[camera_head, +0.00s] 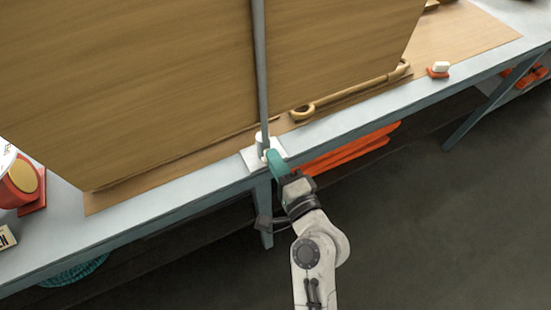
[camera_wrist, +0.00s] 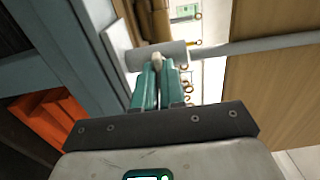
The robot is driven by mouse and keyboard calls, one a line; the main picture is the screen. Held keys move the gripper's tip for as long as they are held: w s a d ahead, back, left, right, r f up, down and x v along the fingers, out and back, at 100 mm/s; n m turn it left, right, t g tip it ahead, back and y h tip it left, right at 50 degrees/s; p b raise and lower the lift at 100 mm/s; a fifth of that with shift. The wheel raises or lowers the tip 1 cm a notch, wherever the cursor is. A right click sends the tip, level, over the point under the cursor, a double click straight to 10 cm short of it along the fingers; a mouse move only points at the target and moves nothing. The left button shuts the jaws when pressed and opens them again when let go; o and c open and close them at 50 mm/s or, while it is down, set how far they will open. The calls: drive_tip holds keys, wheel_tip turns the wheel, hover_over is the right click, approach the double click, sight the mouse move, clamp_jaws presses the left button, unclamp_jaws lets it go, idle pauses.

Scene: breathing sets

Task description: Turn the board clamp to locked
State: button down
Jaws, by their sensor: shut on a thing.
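The board clamp (camera_head: 260,140) is a pale upright cylinder on a white plate at the bench's front edge. A long grey rod (camera_head: 260,70) rises from it across the large wooden board (camera_head: 130,80). In the wrist view the clamp's grey cylinder (camera_wrist: 136,57) lies across the picture, with the rod (camera_wrist: 260,43) running right. My gripper (camera_head: 269,154) is at the clamp's front side. Its teal fingers (camera_wrist: 157,66) are closed on a small pale knob (camera_wrist: 157,57) on the cylinder. The fingers hide most of the knob. I cannot read any locked mark.
A brass-coloured bar with a looped end (camera_head: 345,92) lies on the bench right of the clamp. A red-and-white piece (camera_head: 439,70) is farther right, and a red round item (camera_head: 22,180) is at far left. Orange slats (camera_head: 345,150) are under the bench. The floor at right is clear.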

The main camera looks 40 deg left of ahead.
idle(0.4)
drive_tip(key=c, duration=1.2)
unclamp_jaws()
drive_tip(key=shift+b+v, duration=1.6)
drive_tip(key=shift+v, duration=3.85)
drive_tip(key=shift+f, duration=0.1)
